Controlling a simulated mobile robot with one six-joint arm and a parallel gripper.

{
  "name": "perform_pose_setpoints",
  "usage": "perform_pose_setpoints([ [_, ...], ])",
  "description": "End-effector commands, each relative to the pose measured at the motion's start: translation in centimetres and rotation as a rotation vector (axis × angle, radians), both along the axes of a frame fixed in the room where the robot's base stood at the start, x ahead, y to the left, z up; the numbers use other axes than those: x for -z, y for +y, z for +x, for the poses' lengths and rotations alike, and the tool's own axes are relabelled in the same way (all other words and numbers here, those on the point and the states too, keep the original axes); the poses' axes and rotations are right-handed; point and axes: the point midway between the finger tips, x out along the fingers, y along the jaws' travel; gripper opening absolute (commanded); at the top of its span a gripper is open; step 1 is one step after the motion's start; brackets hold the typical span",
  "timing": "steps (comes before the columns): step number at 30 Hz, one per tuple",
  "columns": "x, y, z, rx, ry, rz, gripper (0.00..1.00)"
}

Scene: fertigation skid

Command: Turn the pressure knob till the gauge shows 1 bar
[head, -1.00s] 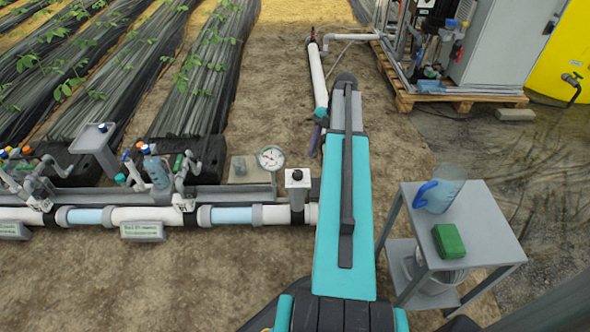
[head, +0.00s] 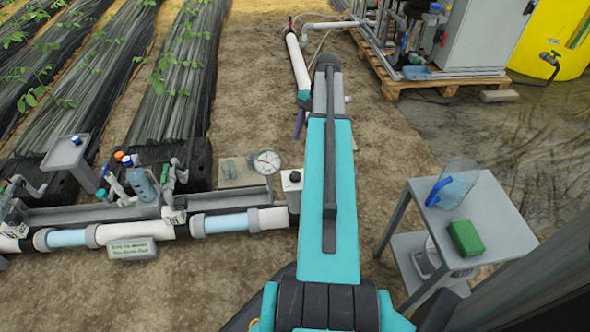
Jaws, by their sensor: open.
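The pressure gauge (head: 267,162) has a round white dial with a dark needle and stands on a thin stem above the pipe, left of my arm. Its reading is too small to tell. Just right of it, a pale grey block with a dark round top (head: 291,179) stands at the pipe's end, close to my arm; this may be the pressure knob, but I cannot be sure. My teal arm reaches forward over the middle of the view. My gripper is not visible; the arm probably hides it.
A grey side table (head: 490,215) at right carries a clear jug with a blue handle (head: 453,187) and a green box (head: 465,238). The pipe line (head: 150,232) with valves runs along the left. A pallet (head: 440,82) with a cabinet stands behind. Bare soil lies between.

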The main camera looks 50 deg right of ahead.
Motion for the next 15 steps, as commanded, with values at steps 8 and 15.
perform_pose_setpoints([
  [8,0.6,0.2,0.0,0.0,0.0,0.0,0.52],
  [15,2.9,1.2,-0.1,0.0,0.0,0.001,0.52],
])
